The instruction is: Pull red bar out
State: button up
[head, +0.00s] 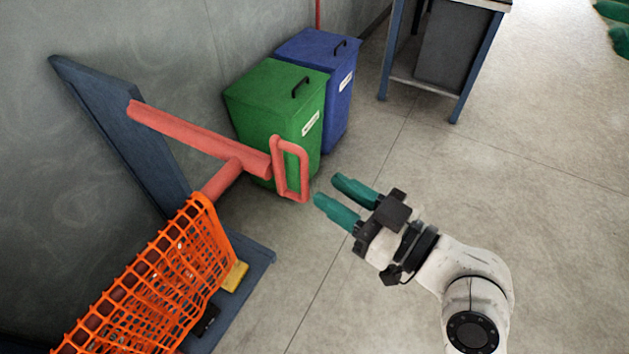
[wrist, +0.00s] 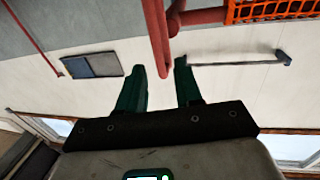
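The red bar (head: 200,138) runs from a blue-grey post at the left to a looped red handle (head: 291,170) at its right end. In the wrist view the red bar (wrist: 197,17) and handle (wrist: 158,35) show at the top, beyond my fingertips. My gripper (head: 334,190) has two green fingers, apart and empty. It is a little to the right of the handle in the head view, not seen touching it. In the wrist view the gripper (wrist: 160,70) points toward the handle, whose lower end appears between the fingertips.
An orange net (head: 165,275) hangs on a red roll below the bar, over a blue-grey base (head: 255,262). A green bin (head: 262,100) and a blue bin (head: 345,95) stand behind the handle. A workbench (head: 400,84) stands at the back.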

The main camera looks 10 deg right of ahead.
jog(key=shift+v, duration=1.25)
jog(key=s+d+f+m+g+h, duration=0.2)
jog(key=s+d+f+g+h, duration=0.15)
jog(key=f, duration=0.55)
jog(key=s+d+f+m+g+h, duration=0.2)
jog(key=s+d+f+g+h, duration=0.15)
jog(key=f, duration=0.55)
jog(key=s+d+f+m+g+h, duration=0.4)
jog(key=s+d+f, duration=0.4)
jog(key=s+d, duration=0.2)
jog(key=s+g+h, duration=0.1)
jog(key=s, duration=0.1)
jog(key=shift+s+f+m+g, duration=0.25)
jog(key=shift+f+m+g, duration=0.05)
